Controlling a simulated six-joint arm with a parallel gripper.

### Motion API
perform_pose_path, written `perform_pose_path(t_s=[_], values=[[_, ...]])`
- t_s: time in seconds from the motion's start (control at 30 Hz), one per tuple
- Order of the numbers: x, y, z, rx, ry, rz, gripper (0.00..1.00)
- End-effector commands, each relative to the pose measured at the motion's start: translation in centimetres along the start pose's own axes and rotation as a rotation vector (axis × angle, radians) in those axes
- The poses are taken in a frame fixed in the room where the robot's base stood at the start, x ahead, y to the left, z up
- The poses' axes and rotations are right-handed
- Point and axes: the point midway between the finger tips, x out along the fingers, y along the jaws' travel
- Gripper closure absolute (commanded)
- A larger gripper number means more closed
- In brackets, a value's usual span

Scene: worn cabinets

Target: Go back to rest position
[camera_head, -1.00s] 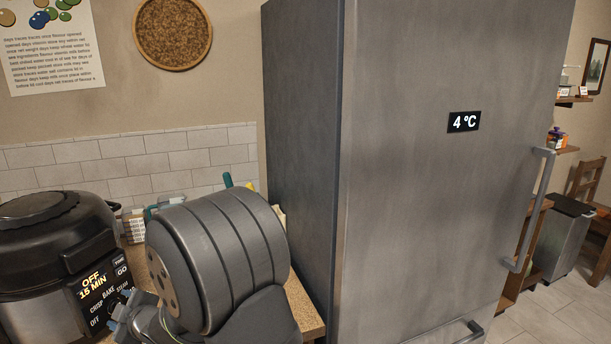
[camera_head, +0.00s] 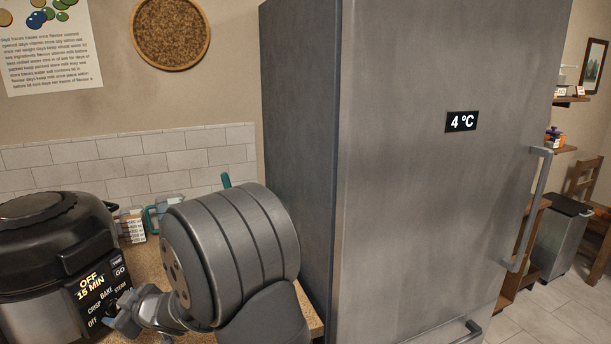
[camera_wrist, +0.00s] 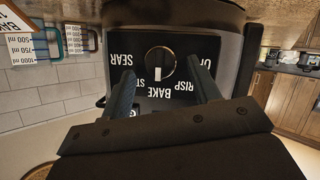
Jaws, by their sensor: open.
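My gripper (camera_wrist: 161,68) is open, its two fingers apart and empty in the wrist view. The black cooker's round knob (camera_wrist: 160,64) shows between and beyond the fingertips; I cannot tell the exact gap. The wrist picture is turned over, so the panel labels read upside down. In the head view my gripper (camera_head: 124,318) is low at the left, in front of the panel of the cooker (camera_head: 45,245). The cooker display reads OFF, 15 MIN. My arm's large grey joint hides part of the counter.
A tall grey fridge (camera_head: 420,200) marked 4 °C stands just right of my arm. Measuring cups (camera_head: 131,226) stand on the counter (camera_head: 145,262) behind, against the tiled wall. Free floor (camera_head: 545,320) shows at the far right.

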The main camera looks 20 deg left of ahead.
Motion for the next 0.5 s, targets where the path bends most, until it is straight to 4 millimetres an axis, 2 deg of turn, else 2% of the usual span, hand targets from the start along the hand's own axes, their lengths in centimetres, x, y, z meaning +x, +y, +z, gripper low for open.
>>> perform_pose_path(t_s=[0.5], values=[[0.0, 0.12, 0.01, 0.069, 0.0, -0.029, 0.44]])
